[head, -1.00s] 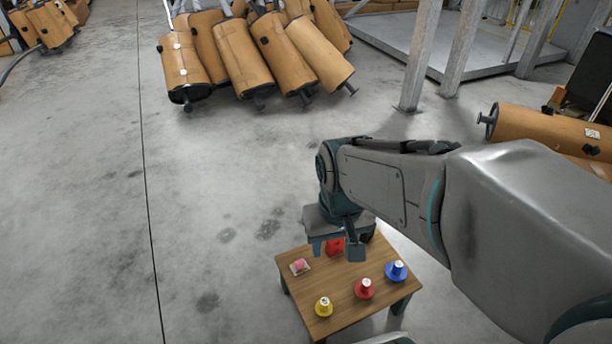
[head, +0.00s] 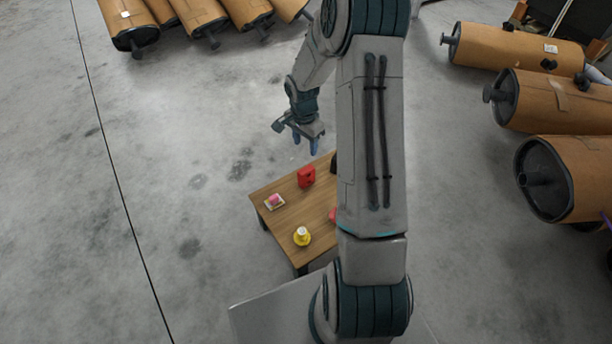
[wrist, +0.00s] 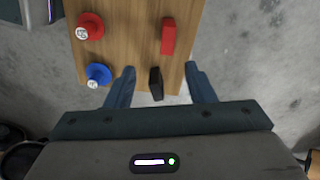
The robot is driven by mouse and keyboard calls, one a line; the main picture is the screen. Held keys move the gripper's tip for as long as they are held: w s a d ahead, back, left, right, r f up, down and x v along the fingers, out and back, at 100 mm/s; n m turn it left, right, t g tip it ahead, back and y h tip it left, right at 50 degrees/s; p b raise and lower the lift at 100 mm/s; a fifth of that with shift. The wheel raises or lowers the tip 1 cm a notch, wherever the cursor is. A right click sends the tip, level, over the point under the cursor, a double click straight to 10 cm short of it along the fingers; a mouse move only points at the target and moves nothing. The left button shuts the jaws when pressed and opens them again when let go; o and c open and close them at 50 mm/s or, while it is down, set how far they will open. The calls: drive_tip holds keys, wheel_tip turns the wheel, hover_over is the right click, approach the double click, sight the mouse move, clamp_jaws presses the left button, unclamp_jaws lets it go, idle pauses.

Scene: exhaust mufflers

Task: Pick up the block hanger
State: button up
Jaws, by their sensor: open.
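Two upright blocks that could be the block hanger stand on the small wooden table (head: 275,228). One is red (head: 306,176), with dark holes in its face; it also shows in the wrist view (wrist: 168,37). The other is black (wrist: 156,83) near the table edge; in the head view it is mostly hidden by my arm. My gripper (head: 306,142) is open above the table's far edge. In the wrist view its two blue fingers (wrist: 159,72) lie either side of the black block, with nothing held. I cannot tell the height gap.
A yellow knobbed piece (head: 302,236) and a pink item on a small base (head: 274,201) are on the table. Red (wrist: 90,26) and blue (wrist: 98,75) knobbed pieces stand left in the wrist view. Mufflers (head: 555,103) lie right and at the back. The floor left is clear.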

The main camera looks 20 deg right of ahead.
drive_tip(key=m, duration=0.2)
hover_over(306, 170)
wheel_tip(306, 170, down, 5)
wheel_tip(306, 170, down, 8)
drive_tip(key=b, duration=0.3)
drive_tip(key=shift+s+d+r, duration=0.1)
drive_tip(key=shift+f+b, duration=1.55)
drive_tip(key=shift+f, duration=1.3)
clamp_jaws()
